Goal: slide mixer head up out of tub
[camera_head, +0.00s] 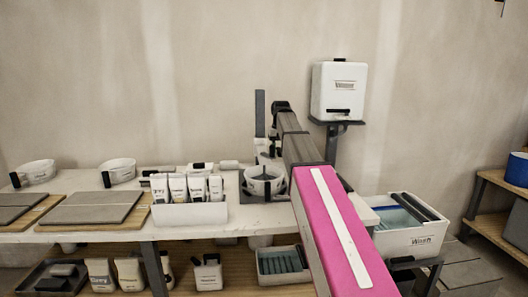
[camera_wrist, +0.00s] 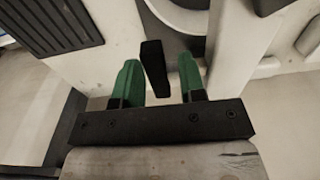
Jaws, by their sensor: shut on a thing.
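The mixer stand has a dark upright column (camera_head: 260,112) at the back of the white table. The white mixer head (camera_head: 262,146) is on it, low over the round light tub (camera_head: 264,184), partly hidden by my arm. In the wrist view, the two green fingertips of my gripper (camera_wrist: 158,80) stand either side of a black handle (camera_wrist: 153,66), shut on it. The rim of a round vessel, seemingly the tub (camera_wrist: 186,22), shows just beyond the handle. My gripper is hard to make out in the head view. How deep the head sits in the tub is unclear.
A white box (camera_head: 190,215) with several tubes stands left of the mixer. Grey tiles (camera_head: 95,213) lie on boards further left. A white wash bin (camera_head: 412,238) is at the right, and a white dispenser (camera_head: 338,92) stands behind.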

